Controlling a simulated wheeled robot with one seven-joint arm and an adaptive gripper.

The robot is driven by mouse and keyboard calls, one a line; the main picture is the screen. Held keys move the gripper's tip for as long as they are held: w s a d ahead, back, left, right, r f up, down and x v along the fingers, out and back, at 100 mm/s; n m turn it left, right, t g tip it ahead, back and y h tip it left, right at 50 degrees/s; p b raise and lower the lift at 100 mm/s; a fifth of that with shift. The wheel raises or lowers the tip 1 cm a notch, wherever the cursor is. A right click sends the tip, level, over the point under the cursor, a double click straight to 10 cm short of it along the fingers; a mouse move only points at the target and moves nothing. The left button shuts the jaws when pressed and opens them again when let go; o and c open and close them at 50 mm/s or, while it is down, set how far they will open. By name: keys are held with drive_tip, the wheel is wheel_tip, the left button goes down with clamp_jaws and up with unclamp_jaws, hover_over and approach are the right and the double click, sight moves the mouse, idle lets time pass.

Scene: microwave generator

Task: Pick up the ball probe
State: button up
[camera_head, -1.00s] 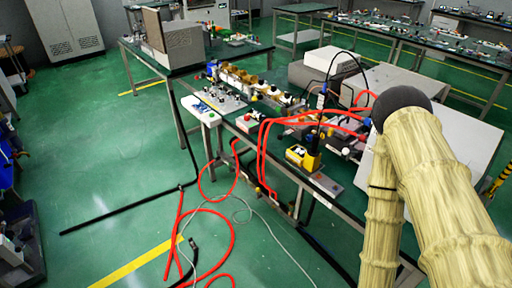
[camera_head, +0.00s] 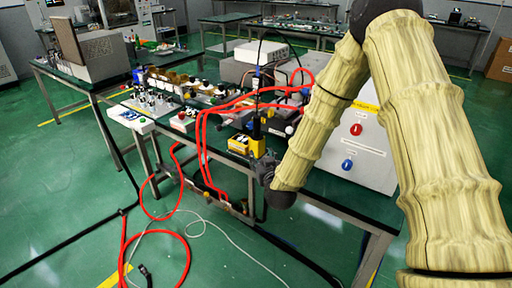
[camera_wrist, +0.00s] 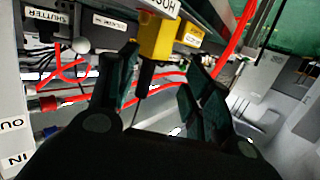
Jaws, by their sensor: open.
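My gripper (camera_wrist: 160,68) is open, its two dark fingers spread in the wrist view. Between and beyond them is a yellow block (camera_wrist: 157,36) with a white label and a thin dark rod below it. It also shows on the bench in the head view as a yellow block (camera_head: 239,144). A small white ball (camera_wrist: 80,45) is left of the fingers, apart from them. I cannot tell for sure which piece is the ball probe. In the head view my gripper (camera_head: 263,165) is low at the bench's front edge, partly hidden by my arm.
Red hoses (camera_head: 201,150) loop over the bench and down its front. A large light panel (camera_head: 355,150) with red and blue knobs stands right of my gripper. Metal parts crowd the bench (camera_head: 335,190). Green floor in front holds loose hose and cable.

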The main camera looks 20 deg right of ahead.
drive_tip(key=t+h, duration=0.1)
drive_tip(key=t, duration=0.1)
approach(257, 126)
drive_tip(key=w, duration=0.2)
drive_tip(key=w+d, duration=0.1)
drive_tip(key=w, duration=0.2)
drive_tip(key=shift+r, duration=0.2)
drive_tip(key=shift+w+d+p, duration=0.15)
drive_tip(key=shift+w+p, duration=0.15)
drive_tip(key=shift+w, duration=1.25)
drive_tip(key=shift+w+d+p, duration=0.1)
drive_tip(key=shift+w+p, duration=0.15)
drive_tip(key=shift+w, duration=1.3)
clamp_jaws()
